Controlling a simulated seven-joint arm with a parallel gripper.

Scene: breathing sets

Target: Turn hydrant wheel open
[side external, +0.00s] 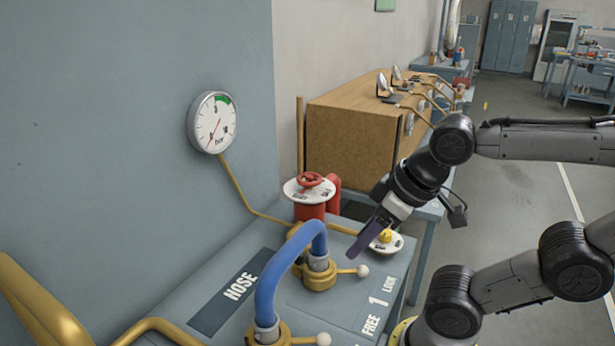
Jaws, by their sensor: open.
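The hydrant wheel (311,180) is a small red handwheel above a white disc. It tops a red hydrant body (309,211) at the back of the grey bench. My gripper (362,249) is in front and to the right of the wheel, apart from it, with its purple fingers pointing down and left. The fingers overlap in this view, so the gap between them is hard to see; nothing shows in them. They are close to a yellow knob (385,236) on a white disc; I cannot tell whether they touch it.
A blue hose (284,262) arches between brass fittings with white-knobbed levers at the front. A round gauge (214,122) is on the wall. A yellow pipe (236,186) runs down from it to the bench. A wooden box (345,135) stands behind.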

